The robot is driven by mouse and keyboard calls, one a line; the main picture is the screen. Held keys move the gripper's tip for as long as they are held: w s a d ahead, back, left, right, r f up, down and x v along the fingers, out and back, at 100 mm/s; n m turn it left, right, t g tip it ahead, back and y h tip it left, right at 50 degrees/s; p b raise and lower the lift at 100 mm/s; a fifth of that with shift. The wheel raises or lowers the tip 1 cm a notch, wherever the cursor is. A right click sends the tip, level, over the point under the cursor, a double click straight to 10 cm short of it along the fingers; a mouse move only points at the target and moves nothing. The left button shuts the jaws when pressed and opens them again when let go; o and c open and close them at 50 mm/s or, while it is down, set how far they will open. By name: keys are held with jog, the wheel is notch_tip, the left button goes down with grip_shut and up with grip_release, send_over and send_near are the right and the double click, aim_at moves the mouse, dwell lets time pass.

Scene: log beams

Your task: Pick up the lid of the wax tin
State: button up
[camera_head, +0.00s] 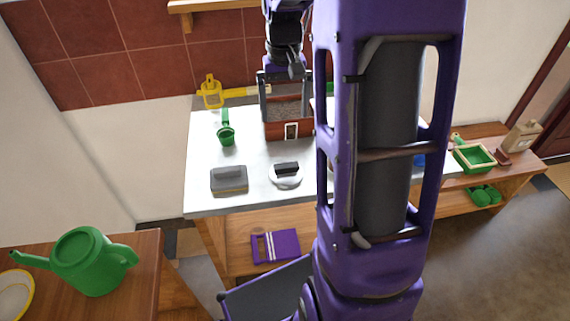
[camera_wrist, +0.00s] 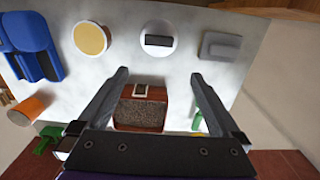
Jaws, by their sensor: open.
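A round pale tin with a yellow-tan top (camera_wrist: 91,38) stands on the worktop in the wrist view. It may be the wax tin; I cannot tell whether the top is a lid or wax. In the head view my arm hides that spot. Beside it is a white disc (camera_wrist: 160,48) with a black bar (camera_wrist: 159,40) on top, also in the head view (camera_head: 286,181); I cannot tell if this is a lid. My gripper (camera_wrist: 160,75) is open and empty, above a red-brown box (camera_head: 288,130) and apart from both round things.
A grey block with a raised handle (camera_head: 229,184) and a green cup (camera_head: 227,138) are on the worktop. A blue object (camera_wrist: 28,45) and an orange cup (camera_wrist: 32,108) lie at left in the wrist view. A green watering can (camera_head: 90,262) stands on the left table.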

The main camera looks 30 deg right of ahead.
jog(key=b, duration=0.2)
send_over(287, 165)
jog(key=f, duration=1.2)
jog(key=shift+w+a+f, duration=0.1)
jog(key=shift+w, duration=0.3)
jog(key=f, duration=0.2)
jog(key=s+f, duration=0.1)
jog(key=f, duration=0.1)
jog(key=shift+f+b, duration=0.15)
jog(key=shift+b, duration=0.2)
jog(key=shift+w+f, duration=0.1)
jog(key=shift+f, duration=0.3)
